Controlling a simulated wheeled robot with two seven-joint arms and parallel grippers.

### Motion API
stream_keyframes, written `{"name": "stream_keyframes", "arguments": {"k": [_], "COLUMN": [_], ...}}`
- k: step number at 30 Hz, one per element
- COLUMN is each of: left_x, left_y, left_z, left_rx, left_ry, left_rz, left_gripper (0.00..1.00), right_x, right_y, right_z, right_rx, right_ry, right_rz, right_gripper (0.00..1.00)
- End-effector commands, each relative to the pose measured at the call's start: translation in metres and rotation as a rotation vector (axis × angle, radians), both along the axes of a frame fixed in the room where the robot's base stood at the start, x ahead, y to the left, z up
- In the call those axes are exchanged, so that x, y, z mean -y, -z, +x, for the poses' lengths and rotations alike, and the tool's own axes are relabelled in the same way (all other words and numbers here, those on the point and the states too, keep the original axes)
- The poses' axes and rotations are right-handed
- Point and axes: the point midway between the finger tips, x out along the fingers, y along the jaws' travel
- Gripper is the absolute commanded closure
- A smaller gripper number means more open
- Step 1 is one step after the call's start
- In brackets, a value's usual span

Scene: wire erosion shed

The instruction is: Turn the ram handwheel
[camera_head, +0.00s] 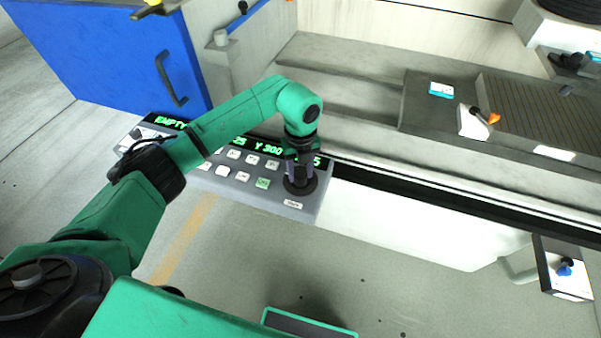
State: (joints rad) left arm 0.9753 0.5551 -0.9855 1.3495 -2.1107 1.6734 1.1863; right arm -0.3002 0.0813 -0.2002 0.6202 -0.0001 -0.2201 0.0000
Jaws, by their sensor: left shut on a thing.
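A control panel (236,171) with a green display and several buttons juts out in the middle of the head view. A dark round knob or wheel (300,187) sits at the panel's right end, above a small white label (293,204). My left gripper (299,180) points down onto this knob and is shut on it. The gripper and wrist hide most of the knob. The display reads "EMPTY" at left and "Y 300" near the middle; my left arm covers part of it. My right gripper is not in view.
A blue cabinet (120,55) with a dark handle stands at the back left. A grey machine bed with a ribbed plate (540,120) and an orange-tipped lever (480,119) lies right. A small box with a blue knob (565,268) is at lower right. Open floor lies in front.

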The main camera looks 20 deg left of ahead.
Motion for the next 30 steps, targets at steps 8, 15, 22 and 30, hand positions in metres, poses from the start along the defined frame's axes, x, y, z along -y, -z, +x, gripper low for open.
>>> {"name": "stream_keyframes", "arguments": {"k": [8, 15, 22, 30], "left_x": [0.000, 0.000, 0.000, 0.000], "left_y": [0.002, 0.002, 0.002, 0.001], "left_z": [0.001, 0.001, 0.001, 0.001], "left_rx": [0.005, 0.005, 0.005, 0.005], "left_ry": [0.252, 0.480, 0.698, 0.954], "left_rz": [-0.001, -0.002, 0.000, -0.001], "left_gripper": [1.00, 1.00, 1.00, 1.00], "right_x": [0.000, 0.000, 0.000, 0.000], "right_y": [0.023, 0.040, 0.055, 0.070], "right_z": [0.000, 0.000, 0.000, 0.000], "right_rx": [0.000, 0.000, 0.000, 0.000], "right_ry": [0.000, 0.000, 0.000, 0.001], "right_rz": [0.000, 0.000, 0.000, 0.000], "right_gripper": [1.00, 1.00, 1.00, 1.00]}}
